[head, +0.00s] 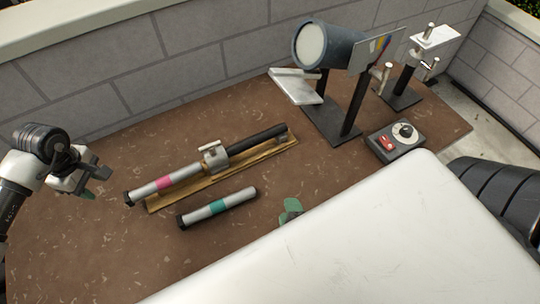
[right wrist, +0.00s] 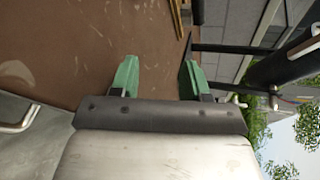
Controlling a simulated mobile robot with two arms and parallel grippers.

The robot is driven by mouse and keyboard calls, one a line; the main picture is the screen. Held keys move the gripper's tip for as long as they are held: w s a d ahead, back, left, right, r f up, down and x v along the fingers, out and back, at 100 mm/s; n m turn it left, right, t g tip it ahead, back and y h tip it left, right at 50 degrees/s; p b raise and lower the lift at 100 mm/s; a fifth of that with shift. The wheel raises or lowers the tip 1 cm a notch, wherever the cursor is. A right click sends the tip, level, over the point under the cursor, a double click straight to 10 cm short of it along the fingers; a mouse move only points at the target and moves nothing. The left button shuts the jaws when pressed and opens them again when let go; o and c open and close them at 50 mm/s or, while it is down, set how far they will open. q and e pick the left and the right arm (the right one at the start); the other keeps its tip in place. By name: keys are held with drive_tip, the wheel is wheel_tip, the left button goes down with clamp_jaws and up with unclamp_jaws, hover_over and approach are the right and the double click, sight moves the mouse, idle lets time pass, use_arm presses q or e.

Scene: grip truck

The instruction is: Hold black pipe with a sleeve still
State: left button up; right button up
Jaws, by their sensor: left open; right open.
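The black pipe (head: 257,139) lies on a wooden board (head: 222,176) on the brown table. A metal sleeve or clamp (head: 214,157) sits around it near the middle, and a silver tube with a pink band (head: 163,183) extends to its left. My left gripper (head: 89,184) is open and empty above the table, left of the tube and apart from it. My right gripper's green fingers (head: 290,211) show beside my white arm, which hides most of that gripper. In the right wrist view the right gripper (right wrist: 157,76) is open and empty.
A silver tube with a green band (head: 217,207) lies in front of the board. A lamp-like drum on a stand (head: 325,45), a control box with a dial (head: 394,141) and another stand (head: 405,92) are at the back right. A block wall (head: 150,65) runs behind the table.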

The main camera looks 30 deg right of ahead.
sight(258, 143)
drive_tip(key=w+n, duration=0.1)
drive_tip(key=w, duration=0.4)
drive_tip(key=w+d+n+t+y, duration=0.1)
drive_tip(key=w+n, duration=0.1)
drive_tip(key=w, duration=0.2)
drive_tip(key=w+d+r+n+t+y, duration=0.1)
drive_tip(key=w+n, duration=0.1)
drive_tip(key=w, duration=0.3)
drive_tip(key=shift+w+d, duration=0.15)
drive_tip(key=shift+w, duration=0.15)
drive_tip(key=x, duration=1)
drive_tip(key=shift+w+r, duration=0.15)
